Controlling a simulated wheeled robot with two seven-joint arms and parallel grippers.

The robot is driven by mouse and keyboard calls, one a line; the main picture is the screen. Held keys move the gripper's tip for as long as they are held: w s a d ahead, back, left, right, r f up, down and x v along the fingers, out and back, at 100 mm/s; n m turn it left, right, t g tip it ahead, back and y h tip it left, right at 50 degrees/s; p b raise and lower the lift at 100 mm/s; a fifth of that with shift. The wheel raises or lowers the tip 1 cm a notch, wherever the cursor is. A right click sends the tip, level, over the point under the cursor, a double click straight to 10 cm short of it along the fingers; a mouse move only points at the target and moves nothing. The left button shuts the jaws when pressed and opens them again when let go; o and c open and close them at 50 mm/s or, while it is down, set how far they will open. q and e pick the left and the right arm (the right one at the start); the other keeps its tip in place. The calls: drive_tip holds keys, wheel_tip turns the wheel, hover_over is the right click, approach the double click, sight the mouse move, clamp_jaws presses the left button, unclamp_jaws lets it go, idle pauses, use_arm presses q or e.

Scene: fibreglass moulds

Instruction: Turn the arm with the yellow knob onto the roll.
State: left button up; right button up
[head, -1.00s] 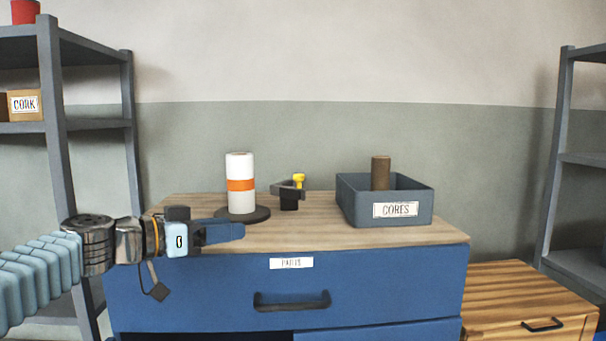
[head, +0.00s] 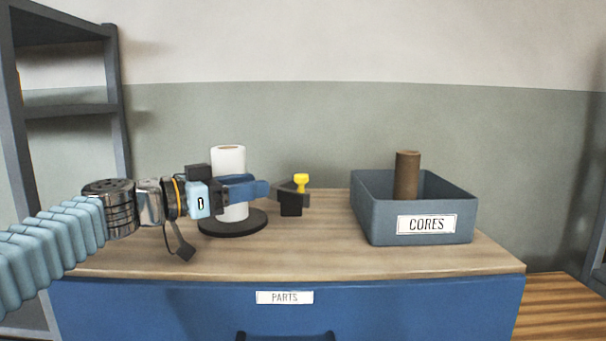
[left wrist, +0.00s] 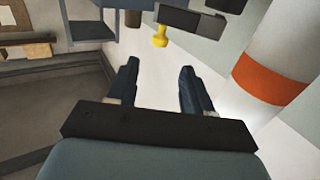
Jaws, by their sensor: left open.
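The white roll (head: 228,160) stands upright on a dark round base (head: 235,228); its orange band shows in the left wrist view (left wrist: 270,80). To its right is the dark arm (head: 288,188) on a black block, with a yellow knob (head: 301,182) standing up from it. The arm points away from the roll's side, its exact angle unclear. My left gripper (head: 264,188) is open and empty, in front of the roll, hiding its middle. In the left wrist view the knob (left wrist: 160,37) lies just beyond and between the fingertips (left wrist: 158,66). My right gripper is not in view.
The grey CORES bin (head: 426,226) with a brown core (head: 406,175) stands at the right of the wooden top. The top is clear in front of the roll and bin. A grey shelf (head: 66,108) stands at the left.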

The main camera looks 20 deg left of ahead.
sight(301, 175)
use_arm(q)
drive_tip(key=p+x, duration=0.3)
drive_tip(key=x, duration=0.8)
drive_tip(key=shift+w+d, duration=0.15)
drive_tip(key=shift+d, duration=0.05)
clamp_jaws()
